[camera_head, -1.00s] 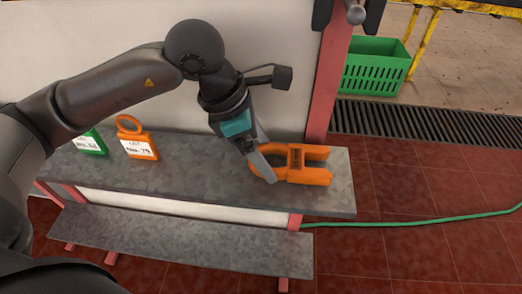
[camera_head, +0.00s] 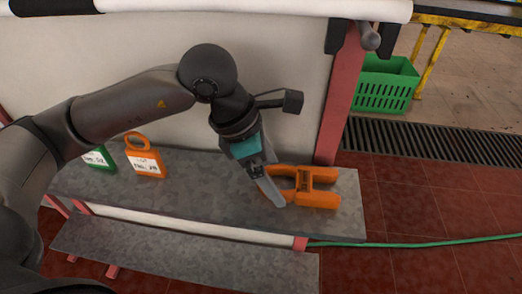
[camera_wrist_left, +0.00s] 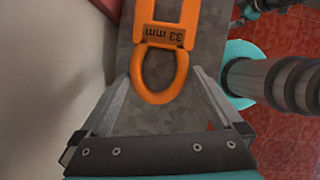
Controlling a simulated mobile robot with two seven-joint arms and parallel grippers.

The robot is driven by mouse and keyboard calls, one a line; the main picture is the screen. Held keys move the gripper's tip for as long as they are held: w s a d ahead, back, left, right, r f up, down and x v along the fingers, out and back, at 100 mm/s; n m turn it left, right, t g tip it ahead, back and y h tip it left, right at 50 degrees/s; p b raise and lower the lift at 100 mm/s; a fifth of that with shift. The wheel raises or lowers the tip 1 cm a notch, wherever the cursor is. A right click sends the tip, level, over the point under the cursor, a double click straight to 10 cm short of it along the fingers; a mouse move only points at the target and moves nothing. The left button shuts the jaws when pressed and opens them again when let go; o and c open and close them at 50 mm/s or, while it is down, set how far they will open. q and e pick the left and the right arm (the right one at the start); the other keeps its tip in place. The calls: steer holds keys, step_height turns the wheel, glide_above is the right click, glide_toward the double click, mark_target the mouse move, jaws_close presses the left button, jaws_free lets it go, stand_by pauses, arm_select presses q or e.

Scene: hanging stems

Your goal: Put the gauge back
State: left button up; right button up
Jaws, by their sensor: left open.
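The orange gauge (camera_head: 318,199) lies flat on the right part of the grey metal shelf (camera_head: 225,205), prongs to the right. In the left wrist view the gauge (camera_wrist_left: 166,37) shows a "33 mm" label and a ring-shaped end. My left gripper (camera_head: 277,196) reaches down at that ring end. Its fingers are open, one on each side of the ring, with visible gaps in the left wrist view (camera_wrist_left: 168,78). The near finger hides part of the ring in the head view. My right gripper is not in view.
An orange tag (camera_head: 146,164) and a green tag (camera_head: 99,158) with white labels stand at the shelf's left. A pale panel rises behind, with a red post (camera_head: 339,105) at its right. A lower shelf (camera_head: 190,258) runs below. A green crate (camera_head: 387,88) stands beyond.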

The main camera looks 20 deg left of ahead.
arm_select(q)
steer(key=p+v, duration=0.3)
steer(key=v, duration=0.9)
steer(key=shift+p, duration=0.3)
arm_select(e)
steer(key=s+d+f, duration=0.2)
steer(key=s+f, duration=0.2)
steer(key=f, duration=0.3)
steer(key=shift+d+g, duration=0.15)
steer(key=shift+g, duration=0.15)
arm_select(q)
steer(key=shift+s, duration=0.1)
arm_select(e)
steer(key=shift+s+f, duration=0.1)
